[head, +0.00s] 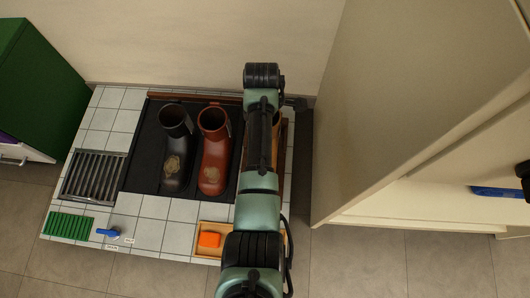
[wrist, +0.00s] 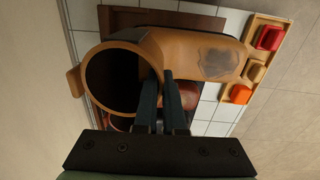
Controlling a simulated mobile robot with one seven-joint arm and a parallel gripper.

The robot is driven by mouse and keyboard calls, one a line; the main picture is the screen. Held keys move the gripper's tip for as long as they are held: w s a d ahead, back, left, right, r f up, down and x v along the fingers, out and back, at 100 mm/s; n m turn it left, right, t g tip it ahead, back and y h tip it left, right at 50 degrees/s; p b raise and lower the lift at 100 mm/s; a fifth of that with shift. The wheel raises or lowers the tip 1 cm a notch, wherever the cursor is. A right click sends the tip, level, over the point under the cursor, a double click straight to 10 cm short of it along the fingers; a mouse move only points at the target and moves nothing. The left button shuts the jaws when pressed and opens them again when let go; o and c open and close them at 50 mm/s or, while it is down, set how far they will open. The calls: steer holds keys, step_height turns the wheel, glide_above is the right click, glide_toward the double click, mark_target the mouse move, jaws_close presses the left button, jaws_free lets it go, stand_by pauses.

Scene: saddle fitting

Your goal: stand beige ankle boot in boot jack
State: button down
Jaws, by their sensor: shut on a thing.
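The tan-beige ankle boot (wrist: 195,50) fills much of the wrist view, its round open top at the left and its toe with a grey-brown patch at the right. My gripper (wrist: 166,78) is shut on the wall of its shaft, beside the opening. The gripper itself is hidden there. I cannot make out the boot jack for certain in either view.
A black boot (head: 175,145) and a red-brown boot (head: 214,150) stand on a dark tray (head: 137,172). A metal grate (head: 93,177), green ribbed mat (head: 69,226) and blue-handled item (head: 108,232) lie left. A wooden box (head: 204,226) holds an orange block (head: 209,240). A cabinet stands right.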

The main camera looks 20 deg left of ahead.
step_height(320, 180, down, 9)
steer(key=b, duration=0.6)
steer(key=shift+f, duration=0.15)
steer(key=c, duration=1.4)
jaws_free()
steer(key=shift+f, duration=0.1)
steer(key=o, duration=0.4)
step_height(320, 180, up, 12)
steer(key=p, duration=0.8)
steer(key=shift+s+r, duration=0.2)
steer(key=shift+s, duration=0.15)
